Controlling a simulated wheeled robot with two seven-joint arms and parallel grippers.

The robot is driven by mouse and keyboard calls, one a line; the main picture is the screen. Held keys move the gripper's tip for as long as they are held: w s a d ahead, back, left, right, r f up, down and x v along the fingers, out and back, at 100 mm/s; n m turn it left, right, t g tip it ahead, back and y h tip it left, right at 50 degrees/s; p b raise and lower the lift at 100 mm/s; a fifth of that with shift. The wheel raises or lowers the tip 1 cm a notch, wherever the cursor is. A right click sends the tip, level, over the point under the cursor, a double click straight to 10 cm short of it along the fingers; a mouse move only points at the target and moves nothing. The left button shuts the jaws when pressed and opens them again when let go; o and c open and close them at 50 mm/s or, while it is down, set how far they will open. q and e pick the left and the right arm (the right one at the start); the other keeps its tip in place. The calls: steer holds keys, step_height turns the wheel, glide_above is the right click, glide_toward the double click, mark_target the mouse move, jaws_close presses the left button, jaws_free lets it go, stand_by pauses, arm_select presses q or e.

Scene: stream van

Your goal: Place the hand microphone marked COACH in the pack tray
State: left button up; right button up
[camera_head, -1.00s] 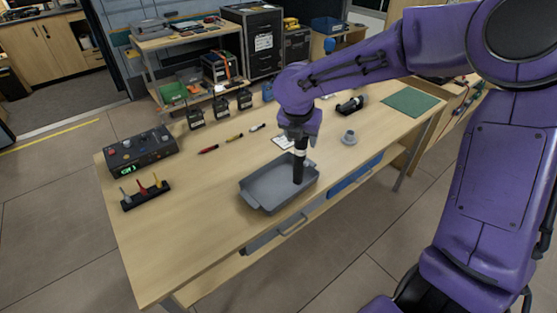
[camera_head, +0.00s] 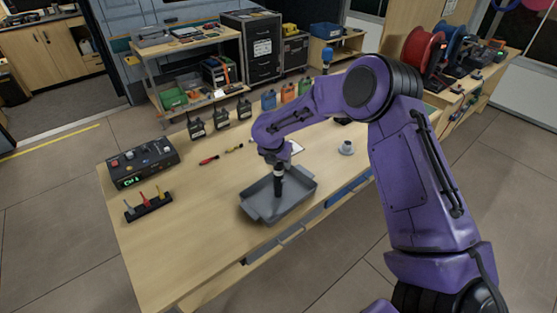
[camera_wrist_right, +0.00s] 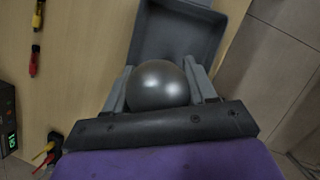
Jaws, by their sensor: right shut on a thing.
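The hand microphone (camera_head: 278,182) is black with a light band and hangs upright over the grey pack tray (camera_head: 302,196). My right gripper (camera_head: 274,160) is shut on it near its upper end. In the right wrist view, the microphone's round grey head (camera_wrist_right: 158,84) sits between the two fingers of my right gripper (camera_wrist_right: 159,90). The tray's wall and floor (camera_wrist_right: 205,30) show just beyond it. I cannot tell whether the microphone's lower end touches the tray floor. The COACH marking is not readable. My left gripper is not in view.
A control box (camera_head: 143,163) and a rack with coloured handles (camera_head: 148,206) stand at the table's left. Radios (camera_head: 220,117) stand at the back. Screwdriver-like tools (camera_head: 209,160) lie behind the tray. A small grey round piece (camera_head: 346,147) sits to its right. The front left tabletop is clear.

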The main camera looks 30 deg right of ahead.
steer(key=shift+f, duration=0.1)
steer(key=o, duration=1.2)
steer(key=shift+c, duration=0.2)
steer(key=shift+r, duration=0.25)
steer(key=b+v, duration=0.2)
steer(key=v, duration=0.9)
steer(key=shift+r, duration=0.35)
steer(key=shift+s+a, duration=0.1)
steer(key=shift+a, duration=0.05)
